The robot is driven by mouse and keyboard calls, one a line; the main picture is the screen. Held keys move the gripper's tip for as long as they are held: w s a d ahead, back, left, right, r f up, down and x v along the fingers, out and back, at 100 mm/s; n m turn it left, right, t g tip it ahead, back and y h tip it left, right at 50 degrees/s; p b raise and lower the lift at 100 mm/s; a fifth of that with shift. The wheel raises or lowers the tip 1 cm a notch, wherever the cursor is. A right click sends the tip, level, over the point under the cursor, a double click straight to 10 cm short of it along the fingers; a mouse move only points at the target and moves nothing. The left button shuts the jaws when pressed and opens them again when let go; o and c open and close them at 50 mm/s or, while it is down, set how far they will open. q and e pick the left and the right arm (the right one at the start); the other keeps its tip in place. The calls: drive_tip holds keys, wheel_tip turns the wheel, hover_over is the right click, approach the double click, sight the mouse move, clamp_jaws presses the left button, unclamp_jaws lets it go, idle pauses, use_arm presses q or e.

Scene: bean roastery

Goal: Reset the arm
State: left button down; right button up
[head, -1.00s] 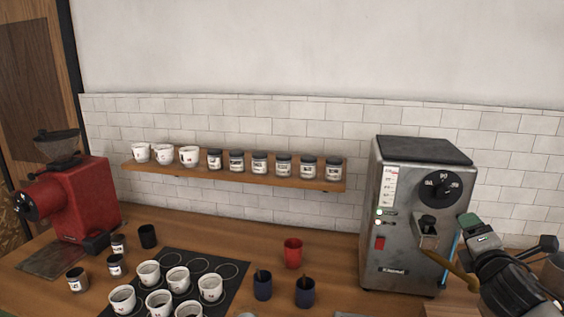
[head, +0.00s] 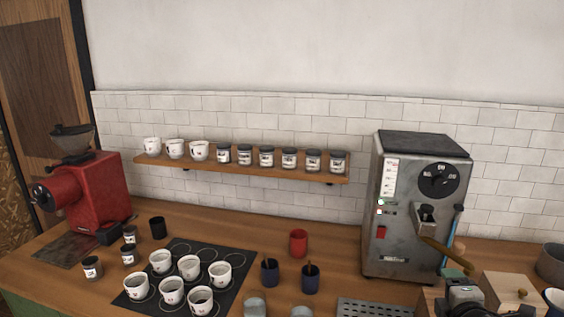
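My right gripper (head: 458,283) is low at the right, in front of the metal roasting machine (head: 408,243) and below its handle. Only its upper part shows at the bottom edge, so its fingers are too small and cut off to judge. It appears apart from the machine. My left gripper is not in view. The machine stands upright with a black dial (head: 438,180) and two small lamps on its front.
A wooden box (head: 508,290) is close to the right gripper, with a grey pot (head: 552,262) behind it. A drip grate (head: 375,307) is at the front. White cups stand on a black mat (head: 238,262). A red grinder (head: 98,190) is at the left.

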drive_tip(key=s+a+f+m+g+y, duration=0.2)
drive_tip(key=s+a+f+m+g, duration=0.45)
drive_tip(key=s+f, duration=0.6)
drive_tip(key=s+a+f+m+g+y, duration=0.1)
drive_tip(key=s+a+f+m+g, duration=0.15)
drive_tip(key=s, duration=0.35)
drive_tip(key=s+a+f+m+g, duration=0.1)
drive_tip(key=s+a+m, duration=0.2)
drive_tip(key=s, duration=0.3)
drive_tip(key=s+a+f+m+g+y, duration=0.1)
drive_tip(key=s+a+m, duration=0.2)
drive_tip(key=s, duration=0.3)
wheel_tip(320, 180, down, 31)
drive_tip(key=g+b, duration=0.1)
drive_tip(key=b, duration=0.4)
use_arm(q)
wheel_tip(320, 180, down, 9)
drive_tip(key=b, duration=0.4)
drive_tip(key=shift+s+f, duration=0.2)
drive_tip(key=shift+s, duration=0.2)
use_arm(e)
drive_tip(key=s+d+f+g, duration=0.1)
drive_tip(key=s+d+f, duration=0.2)
drive_tip(key=s+f, duration=1.4)
wheel_tip(320, 180, down, 3)
drive_tip(key=shift+d+f+n+g+h, duration=0.15)
drive_tip(key=shift+f+n+g+h, duration=0.05)
drive_tip(key=shift+n+g+h, duration=0.1)
